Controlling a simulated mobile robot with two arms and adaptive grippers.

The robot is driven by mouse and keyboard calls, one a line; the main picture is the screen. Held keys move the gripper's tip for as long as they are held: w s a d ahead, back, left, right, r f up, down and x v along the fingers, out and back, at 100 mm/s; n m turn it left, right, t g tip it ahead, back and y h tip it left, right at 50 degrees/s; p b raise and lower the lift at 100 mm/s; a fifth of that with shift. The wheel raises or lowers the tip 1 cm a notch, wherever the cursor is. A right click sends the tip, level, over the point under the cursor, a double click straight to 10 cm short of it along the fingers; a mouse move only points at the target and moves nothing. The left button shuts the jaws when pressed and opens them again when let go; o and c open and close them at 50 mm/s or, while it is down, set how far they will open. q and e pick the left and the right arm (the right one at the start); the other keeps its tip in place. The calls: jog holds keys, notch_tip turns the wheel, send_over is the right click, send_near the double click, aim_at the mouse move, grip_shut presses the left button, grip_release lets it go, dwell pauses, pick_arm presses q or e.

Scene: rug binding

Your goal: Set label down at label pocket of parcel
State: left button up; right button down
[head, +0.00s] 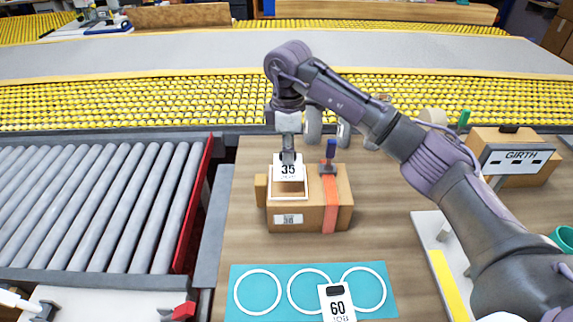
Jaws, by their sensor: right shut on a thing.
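My right gripper (288,158) points down over the parcel and is shut on a white label (289,172) marked 35. The parcel (292,218) is a brown box on the wooden table, with an orange strap (329,205) and a blue-handled buckle on its right part. The label pocket (274,196) is a white-edged frame on the parcel's top left. The label hangs over the pocket's far part; I cannot tell whether it touches. A small tag marked 38 (288,220) is on the parcel's front. My left gripper is not in view.
A teal mat (240,311) with white rings lies in front, with a label marked 60 (337,304) on it. A roller conveyor (95,205) is at left. A box with a GIRTH sign (518,157) stands at right. Bare table (385,220) lies right of the parcel.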

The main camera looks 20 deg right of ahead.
aim_at(288, 167)
jog(key=shift+f, duration=0.85)
jog(key=shift+w+f+p, duration=0.15)
jog(key=shift+f+p, duration=0.15)
jog(key=shift+f, duration=1.6)
jog(key=c, duration=1.1)
grip_release()
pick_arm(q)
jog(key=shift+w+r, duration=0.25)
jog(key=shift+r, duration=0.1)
pick_arm(e)
notch_tip(288, 167, up, 12)
jog(key=shift+r+b, duration=0.15)
jog(key=shift+b, duration=0.75)
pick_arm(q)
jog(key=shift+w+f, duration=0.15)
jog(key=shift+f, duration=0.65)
